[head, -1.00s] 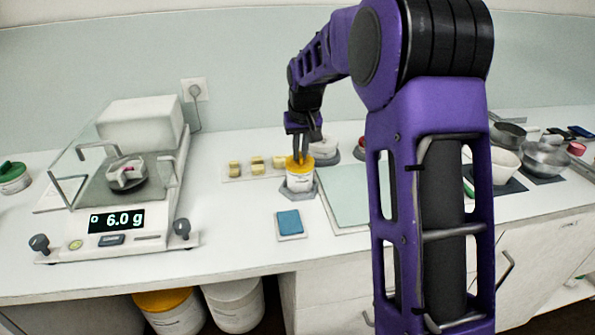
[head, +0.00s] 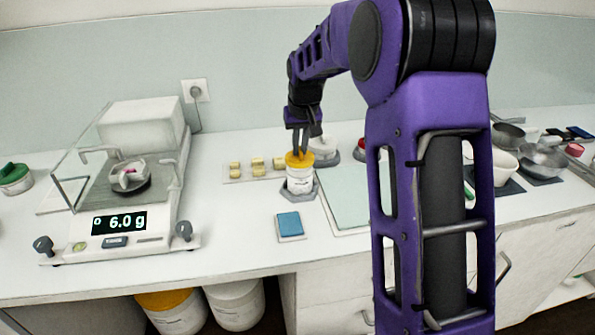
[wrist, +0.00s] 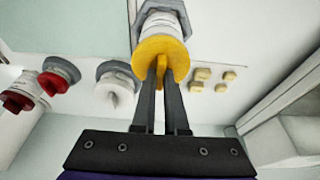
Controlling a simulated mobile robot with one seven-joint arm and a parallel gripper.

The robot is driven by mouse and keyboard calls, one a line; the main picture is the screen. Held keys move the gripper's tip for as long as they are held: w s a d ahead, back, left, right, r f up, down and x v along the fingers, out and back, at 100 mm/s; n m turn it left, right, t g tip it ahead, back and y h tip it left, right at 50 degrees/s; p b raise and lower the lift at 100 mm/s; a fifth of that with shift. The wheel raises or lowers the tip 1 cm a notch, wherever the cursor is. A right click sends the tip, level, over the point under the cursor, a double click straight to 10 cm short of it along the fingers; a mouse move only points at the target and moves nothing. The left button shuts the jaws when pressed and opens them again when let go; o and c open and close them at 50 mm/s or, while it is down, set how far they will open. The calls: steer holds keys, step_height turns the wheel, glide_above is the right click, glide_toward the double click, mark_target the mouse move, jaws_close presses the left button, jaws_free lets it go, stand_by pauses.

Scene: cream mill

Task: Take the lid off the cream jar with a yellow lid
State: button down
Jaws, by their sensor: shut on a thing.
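The cream jar (head: 300,184) is white with a dark-printed label and stands upright in a grey hexagonal holder on the bench. Its yellow lid (head: 296,161) sits on its top; I see no gap between lid and jar. My gripper (head: 299,148) points down from above, with its fingers shut on the raised yellow grip of the lid. In the wrist view, the lid (wrist: 153,50) lies at the fingertips (wrist: 161,72), and the white jar (wrist: 160,24) shows beyond it.
A white-lidded jar (head: 324,153) stands close behind to the right, and a red-lidded one (head: 360,150) farther right. Yellow blocks (head: 257,162) lie at the left. A blue pad (head: 290,224) lies in front. The scale (head: 119,224) reads 6.0 g.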

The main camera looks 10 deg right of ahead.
mark_target(300, 149)
steer(key=shift+r, duration=0.2)
steer(key=shift+r+p, duration=1.3)
steer(key=shift+r, duration=0.25)
steer(key=shift+f, duration=0.1)
